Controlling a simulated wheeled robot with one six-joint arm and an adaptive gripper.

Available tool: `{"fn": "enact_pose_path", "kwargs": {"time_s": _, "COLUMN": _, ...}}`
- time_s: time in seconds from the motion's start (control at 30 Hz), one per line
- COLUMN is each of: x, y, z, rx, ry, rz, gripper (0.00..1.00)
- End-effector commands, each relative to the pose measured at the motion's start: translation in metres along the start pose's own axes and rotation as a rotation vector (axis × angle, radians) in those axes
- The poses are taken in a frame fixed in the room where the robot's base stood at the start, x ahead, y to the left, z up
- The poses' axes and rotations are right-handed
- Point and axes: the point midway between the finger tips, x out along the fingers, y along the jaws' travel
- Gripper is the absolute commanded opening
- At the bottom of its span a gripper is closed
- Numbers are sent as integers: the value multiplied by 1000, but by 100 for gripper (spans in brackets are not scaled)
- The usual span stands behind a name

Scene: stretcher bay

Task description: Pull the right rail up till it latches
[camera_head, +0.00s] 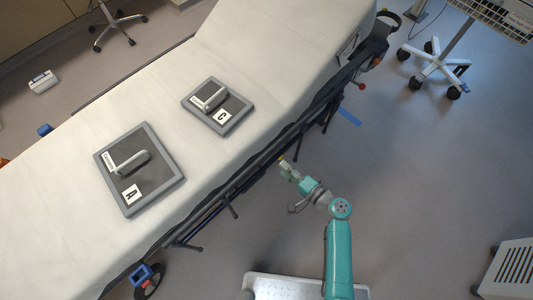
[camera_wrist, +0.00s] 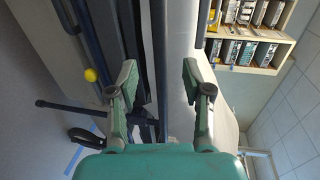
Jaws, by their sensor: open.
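The stretcher (camera_head: 245,45) runs diagonally across the head view, with a white mattress. Along its near side is a dark rail (camera_head: 240,184), low beside the mattress edge, with short dark posts sticking outward. My gripper (camera_head: 287,166) is beside this side of the stretcher, near the middle of the rail. In the wrist view my gripper (camera_wrist: 160,74) is open, its two green fingers apart. A dark bar (camera_wrist: 160,50) runs lengthwise in the gap between them; I cannot tell whether it touches either finger. A yellow knob (camera_wrist: 91,75) shows left of the fingers.
Two grey plates with handles, marked A (camera_head: 164,182) and C (camera_head: 238,107), lie on the mattress. A wheeled stand (camera_head: 436,62) is at upper right and a white slatted box (camera_head: 512,272) at lower right. The floor (camera_head: 430,180) between is clear. Shelves (camera_wrist: 245,50) show in the wrist view.

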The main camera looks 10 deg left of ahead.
Motion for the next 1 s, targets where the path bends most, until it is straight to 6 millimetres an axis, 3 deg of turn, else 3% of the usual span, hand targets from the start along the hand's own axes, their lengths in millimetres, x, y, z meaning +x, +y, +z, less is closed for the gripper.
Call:
{"fn": "enact_pose_path", "kwargs": {"time_s": 0.6, "x": 92, "y": 0, "z": 0, "rx": -2, "ry": 0, "rz": 1, "gripper": 50}}
{"fn": "enact_pose_path", "kwargs": {"time_s": 1.0, "x": 102, "y": 0, "z": 0, "rx": -2, "ry": 2, "rz": 2, "gripper": 50}}
